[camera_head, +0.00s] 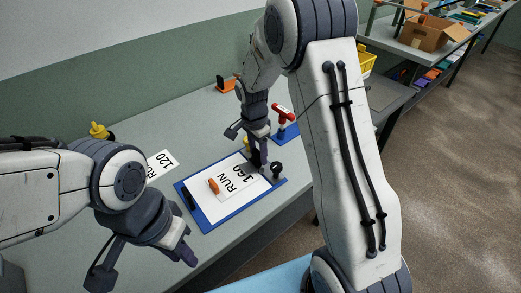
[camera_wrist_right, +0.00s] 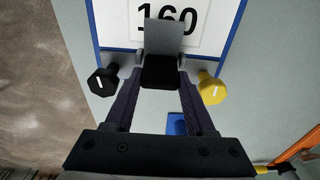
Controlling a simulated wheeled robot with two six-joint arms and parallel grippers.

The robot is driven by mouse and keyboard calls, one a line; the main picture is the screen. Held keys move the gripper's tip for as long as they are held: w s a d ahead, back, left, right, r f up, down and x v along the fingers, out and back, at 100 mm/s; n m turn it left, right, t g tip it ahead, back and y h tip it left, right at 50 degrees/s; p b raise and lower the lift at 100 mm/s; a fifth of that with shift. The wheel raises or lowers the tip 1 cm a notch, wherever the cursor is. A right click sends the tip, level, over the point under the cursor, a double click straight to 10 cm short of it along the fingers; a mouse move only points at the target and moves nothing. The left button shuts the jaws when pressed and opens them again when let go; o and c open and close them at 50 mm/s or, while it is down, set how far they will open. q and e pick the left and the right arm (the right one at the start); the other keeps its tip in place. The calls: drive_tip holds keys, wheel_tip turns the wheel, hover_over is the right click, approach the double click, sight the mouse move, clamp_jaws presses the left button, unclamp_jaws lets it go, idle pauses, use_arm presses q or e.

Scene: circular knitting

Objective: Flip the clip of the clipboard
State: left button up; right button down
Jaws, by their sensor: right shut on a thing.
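The clipboard (camera_head: 209,224) lies on the table, a blue board with a white sheet reading "RUN 160". Its 160 end also shows in the wrist view (camera_wrist_right: 240,20). My right gripper (camera_head: 259,165) is over that end. In the wrist view its fingers (camera_wrist_right: 162,85) are shut on a grey and black piece, which appears to be the clip (camera_wrist_right: 163,40), standing over the sheet's edge. In the head view the gripper hides most of the clip. My left gripper (camera_head: 145,265) is open and empty, in front of the clipboard at the lower left.
A black knob (camera_wrist_right: 103,82) and a yellow knob (camera_wrist_right: 211,88) flank the right fingers. An orange piece (camera_head: 213,186) lies on the sheet. A red-topped tool on a blue base (camera_head: 284,115) stands behind.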

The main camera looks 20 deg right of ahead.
drive_tip(key=b, duration=0.1)
drive_tip(key=h+b, duration=0.1)
drive_tip(key=shift+s+a+f+t+h+b, duration=0.1)
drive_tip(key=shift+a+f+t+h+b, duration=0.2)
drive_tip(key=shift+a+b, duration=0.1)
drive_tip(key=shift+s+a+r+h+b, duration=0.15)
drive_tip(key=shift+r+h+b, duration=0.15)
drive_tip(key=shift+h+b, duration=0.3)
drive_tip(key=shift+c, duration=1.2)
unclamp_jaws()
drive_tip(key=shift+r, duration=0.1)
drive_tip(key=v, duration=1)
drive_tip(key=shift+s+r, duration=0.1)
